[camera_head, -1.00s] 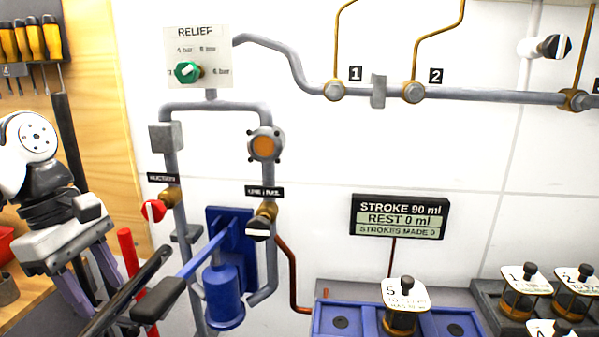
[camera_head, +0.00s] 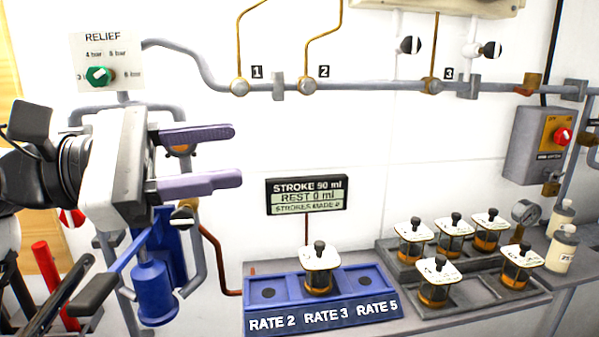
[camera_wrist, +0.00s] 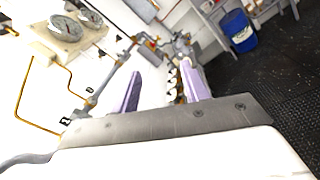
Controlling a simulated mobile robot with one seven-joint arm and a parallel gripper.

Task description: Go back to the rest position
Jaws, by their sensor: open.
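My gripper (camera_head: 238,157) is at the left of the head view, raised in front of the wall pipes. Its two purple fingers point right and are spread apart with nothing between them. The fingers also show in the wrist view (camera_wrist: 160,88), with wall pipes and floor beyond them. My gripper hides part of the pipe loop below the relief dial (camera_head: 98,75). The blue pump (camera_head: 154,290) stands below it, with its black-gripped lever (camera_head: 95,292) reaching toward the lower left.
A blue rack (camera_head: 350,318) marked RATE 2, RATE 3, RATE 5 holds one jar (camera_head: 319,270) in its middle place. Several jars stand in a grey tray (camera_head: 400,268) to its right. A sign (camera_head: 306,195) hangs above. A blue bin (camera_wrist: 240,32) stands on the floor.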

